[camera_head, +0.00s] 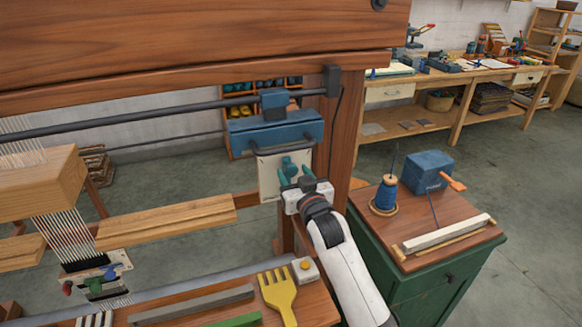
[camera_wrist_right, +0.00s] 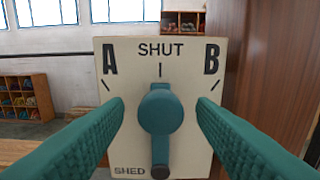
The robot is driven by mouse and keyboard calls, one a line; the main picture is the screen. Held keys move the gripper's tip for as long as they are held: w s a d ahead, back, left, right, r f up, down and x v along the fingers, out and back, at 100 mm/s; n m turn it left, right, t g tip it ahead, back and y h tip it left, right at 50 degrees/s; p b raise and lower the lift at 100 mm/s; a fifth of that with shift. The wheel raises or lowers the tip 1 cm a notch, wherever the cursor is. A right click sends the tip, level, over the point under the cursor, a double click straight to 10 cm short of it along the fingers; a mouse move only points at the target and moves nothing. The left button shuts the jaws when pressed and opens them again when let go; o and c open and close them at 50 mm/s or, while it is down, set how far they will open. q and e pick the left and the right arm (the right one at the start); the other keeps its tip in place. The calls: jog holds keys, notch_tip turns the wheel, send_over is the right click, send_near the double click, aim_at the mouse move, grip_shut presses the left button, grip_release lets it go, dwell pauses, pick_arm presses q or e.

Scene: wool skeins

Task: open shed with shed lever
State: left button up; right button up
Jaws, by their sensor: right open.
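The shed lever panel (camera_head: 268,180) is a cream plate under a blue box on the loom's right post. In the right wrist view the panel (camera_wrist_right: 122,80) reads A at left, SHUT at top centre, B at right and SHED at the bottom. The teal shed lever (camera_wrist_right: 160,108) sits at its middle, upright, with a dark round end at the bottom. My right gripper (camera_head: 296,176) is in front of the panel. In the wrist view the right gripper (camera_wrist_right: 160,118) is open, with one finger on each side of the lever, apart from it.
The loom's wooden post (camera_head: 342,125) stands right of the panel. A yellow comb (camera_head: 279,292) lies on the bench below. A green cabinet (camera_head: 440,290) with a blue thread cone (camera_head: 386,193) and a blue box (camera_head: 428,170) stands at right.

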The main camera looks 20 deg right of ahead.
jog(key=shift+w, duration=1.45)
jog(key=shift+c, duration=0.3)
grip_shut()
